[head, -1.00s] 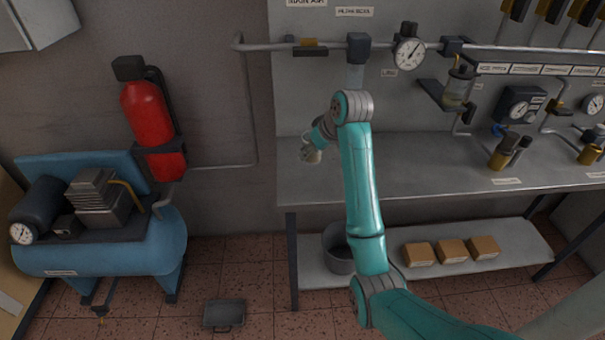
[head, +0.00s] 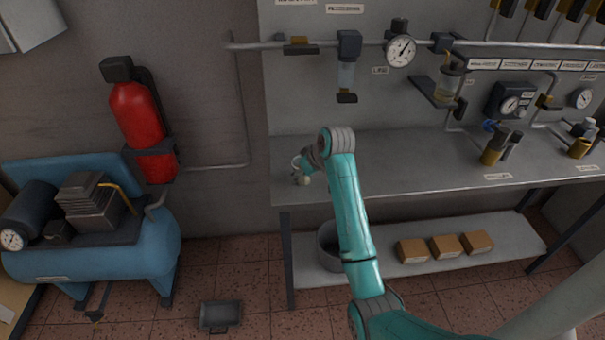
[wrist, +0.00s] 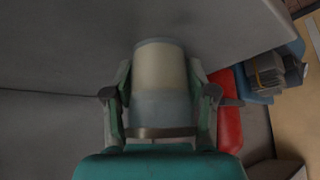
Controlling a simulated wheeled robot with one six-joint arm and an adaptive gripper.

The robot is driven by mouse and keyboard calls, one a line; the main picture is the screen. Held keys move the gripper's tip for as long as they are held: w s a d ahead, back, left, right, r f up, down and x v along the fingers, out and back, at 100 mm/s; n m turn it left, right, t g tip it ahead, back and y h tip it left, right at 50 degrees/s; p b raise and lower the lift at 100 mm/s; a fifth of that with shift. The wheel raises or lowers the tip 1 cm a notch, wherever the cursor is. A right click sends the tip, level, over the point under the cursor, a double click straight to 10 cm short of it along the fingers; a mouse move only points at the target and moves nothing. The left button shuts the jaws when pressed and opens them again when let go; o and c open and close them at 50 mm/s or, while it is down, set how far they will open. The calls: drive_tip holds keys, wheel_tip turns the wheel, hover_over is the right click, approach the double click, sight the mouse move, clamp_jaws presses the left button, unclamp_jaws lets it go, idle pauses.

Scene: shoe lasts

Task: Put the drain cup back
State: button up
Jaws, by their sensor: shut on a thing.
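The cup (wrist: 160,68), which I take to be the drain cup, is a clear cylinder with a cream-coloured band or filling. My gripper (wrist: 160,100) is shut on it, one finger on each side. In the head view my gripper (head: 302,170) is small, at the left end of the bench, with a pale bit of the cup (head: 304,180) showing low beside it. Whether the cup touches the bench top I cannot tell.
The grey bench (head: 400,165) is mostly clear. Gauges, a lubricator-like bowl (head: 447,85) and brass fittings (head: 493,150) are on the right. A bucket (head: 326,250) and cartons (head: 445,246) sit on the lower shelf. A red extinguisher-like cylinder (head: 137,115) and blue compressor (head: 150,240) stand left.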

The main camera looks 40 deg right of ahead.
drive_tip(key=shift+f, duration=0.1)
drive_tip(key=o, duration=1.3)
drive_tip(key=v, duration=1.2)
